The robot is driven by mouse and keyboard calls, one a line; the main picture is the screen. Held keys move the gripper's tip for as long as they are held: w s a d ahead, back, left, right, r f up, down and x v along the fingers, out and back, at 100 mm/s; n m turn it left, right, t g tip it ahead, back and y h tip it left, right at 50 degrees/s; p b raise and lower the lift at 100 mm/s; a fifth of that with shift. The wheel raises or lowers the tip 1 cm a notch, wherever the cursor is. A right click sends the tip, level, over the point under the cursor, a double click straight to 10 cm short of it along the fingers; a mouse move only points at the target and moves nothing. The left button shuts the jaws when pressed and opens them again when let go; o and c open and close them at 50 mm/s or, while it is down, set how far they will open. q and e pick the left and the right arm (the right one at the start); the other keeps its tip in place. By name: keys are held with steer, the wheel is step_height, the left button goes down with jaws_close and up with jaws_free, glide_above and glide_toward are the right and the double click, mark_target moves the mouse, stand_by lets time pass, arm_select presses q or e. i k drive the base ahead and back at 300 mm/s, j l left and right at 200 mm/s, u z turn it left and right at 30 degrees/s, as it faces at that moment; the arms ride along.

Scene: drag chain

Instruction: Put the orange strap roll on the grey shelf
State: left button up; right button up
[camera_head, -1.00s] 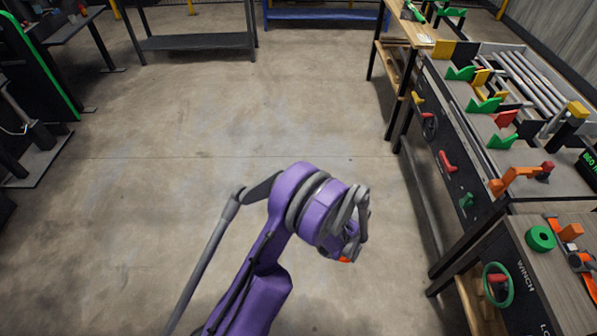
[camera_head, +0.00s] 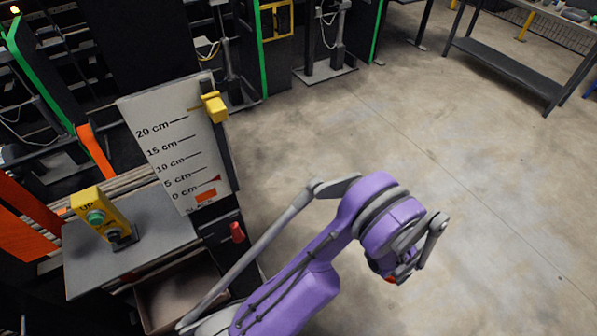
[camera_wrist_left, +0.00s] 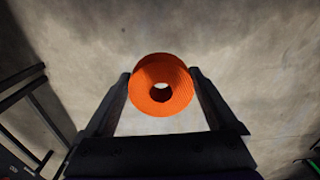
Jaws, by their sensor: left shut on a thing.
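The orange strap roll (camera_wrist_left: 160,66) is a ribbed ring with a centre hole. In the left wrist view it sits between the two dark fingers of my left gripper (camera_wrist_left: 161,80), which are shut on its sides. In the head view my left gripper (camera_head: 412,270) hangs over bare floor at the lower right; only a small reddish-orange bit of the roll shows there, the rest hidden by the gripper. A dark grey rack with a lower shelf (camera_head: 505,65) stands at the top right, well away from the gripper. My right gripper is not in view.
A white centimetre scale board (camera_head: 180,145) and a grey bench top (camera_head: 150,235) with a yellow button box (camera_head: 103,215) stand close at the left. Black machines with green edges line the back left. The concrete floor (camera_head: 470,190) is clear across the middle and right.

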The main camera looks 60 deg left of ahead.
mark_target(88, 255)
steer(key=k+u, duration=0.2)
steer(key=u, duration=0.15)
steer(key=k+u, duration=0.45)
steer(key=u, duration=0.2)
steer(key=k+j+u, duration=0.3)
steer(key=k+j, duration=0.25)
steer(key=k, duration=0.15)
